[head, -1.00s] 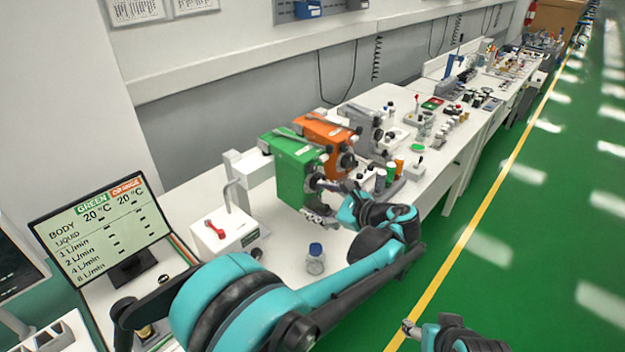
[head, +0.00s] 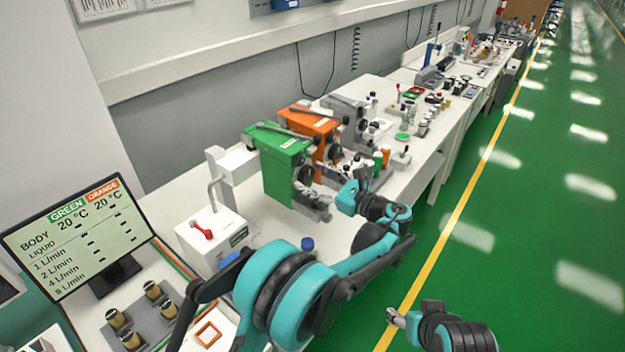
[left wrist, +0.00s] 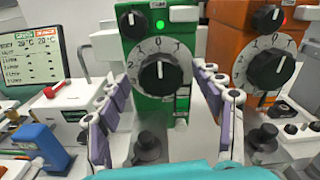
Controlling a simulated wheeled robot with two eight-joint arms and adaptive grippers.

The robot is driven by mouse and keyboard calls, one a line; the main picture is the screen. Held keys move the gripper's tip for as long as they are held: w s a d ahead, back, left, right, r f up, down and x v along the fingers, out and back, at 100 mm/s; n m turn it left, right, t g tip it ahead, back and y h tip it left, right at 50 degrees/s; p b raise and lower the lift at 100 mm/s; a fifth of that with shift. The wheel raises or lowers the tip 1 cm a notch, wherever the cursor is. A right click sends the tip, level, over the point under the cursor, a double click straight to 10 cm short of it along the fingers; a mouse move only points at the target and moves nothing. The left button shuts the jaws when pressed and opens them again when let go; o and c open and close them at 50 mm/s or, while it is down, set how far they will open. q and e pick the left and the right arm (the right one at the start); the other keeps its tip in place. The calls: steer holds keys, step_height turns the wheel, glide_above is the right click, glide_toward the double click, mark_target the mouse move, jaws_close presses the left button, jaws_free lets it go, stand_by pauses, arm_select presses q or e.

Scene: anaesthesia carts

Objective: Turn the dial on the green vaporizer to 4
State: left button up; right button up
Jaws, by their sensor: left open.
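The green vaporizer (head: 283,170) stands on the white bench; it also shows in the left wrist view (left wrist: 182,103). Its black dial (left wrist: 160,76) faces the left wrist camera. The white line on the knob points up, near the 0; the 1 and 2 are to its left. My left gripper (head: 350,180) is open and empty, in front of the vaporizer and apart from it. In the left wrist view its two fingers (left wrist: 160,105) lie either side of the dial's line of sight. My right gripper (head: 392,316) is low over the floor; its finger gap is unclear.
The orange vaporizer (head: 319,139) stands close beside the green one. A white box with a red lever (head: 207,236) and a monitor (head: 80,240) are to the left. A blue-capped bottle (head: 308,244) is partly behind my left arm. The green floor is clear at right.

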arm_select(q)
steer(key=shift+w+a, duration=0.1)
steer(key=c, duration=1.2)
steer(key=shift+o, duration=0.2)
steer(key=shift+n, duration=0.4)
steer(key=n, duration=0.2)
steer(key=shift+n, duration=1.8)
